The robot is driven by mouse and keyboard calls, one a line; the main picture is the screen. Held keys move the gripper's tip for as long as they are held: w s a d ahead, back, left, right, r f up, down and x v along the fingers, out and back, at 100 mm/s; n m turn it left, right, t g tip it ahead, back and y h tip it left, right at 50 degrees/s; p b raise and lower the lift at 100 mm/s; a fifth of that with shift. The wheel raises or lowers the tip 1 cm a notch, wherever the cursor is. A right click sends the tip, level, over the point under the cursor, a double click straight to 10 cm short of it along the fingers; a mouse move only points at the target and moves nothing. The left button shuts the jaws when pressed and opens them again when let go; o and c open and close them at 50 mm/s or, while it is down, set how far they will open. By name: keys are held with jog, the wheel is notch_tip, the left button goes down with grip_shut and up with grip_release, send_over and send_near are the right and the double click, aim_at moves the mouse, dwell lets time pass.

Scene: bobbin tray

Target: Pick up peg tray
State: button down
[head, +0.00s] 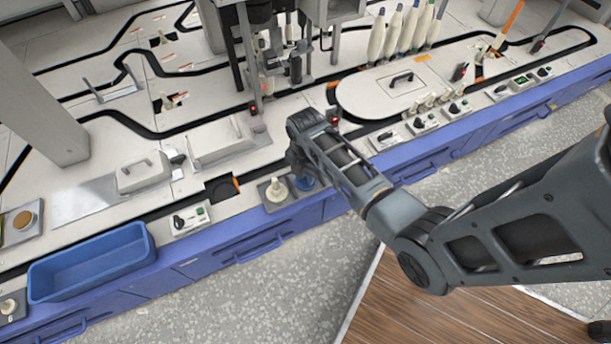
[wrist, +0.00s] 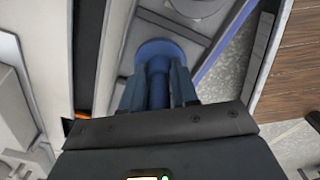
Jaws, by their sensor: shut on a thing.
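A blue peg tray (wrist: 158,47), a round disc with an upright peg, stands between my fingers in the wrist view. My gripper (wrist: 157,88) is shut on its peg, one finger on each side. In the head view the blue disc (head: 308,184) shows at the front edge of the machine, partly hidden by my gripper (head: 300,172). The disc appears to be on or just above the grey strip; I cannot tell which.
A whitish peg piece (head: 277,186) stands on a grey plate just left of my gripper. A blue bin (head: 92,262) is at the left front. A control box (head: 190,220) lies between them. Several white cones (head: 395,35) stand at the back right.

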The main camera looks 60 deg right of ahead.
notch_tip(320, 180, up, 10)
jog(key=p, duration=0.4)
dwell(1.1)
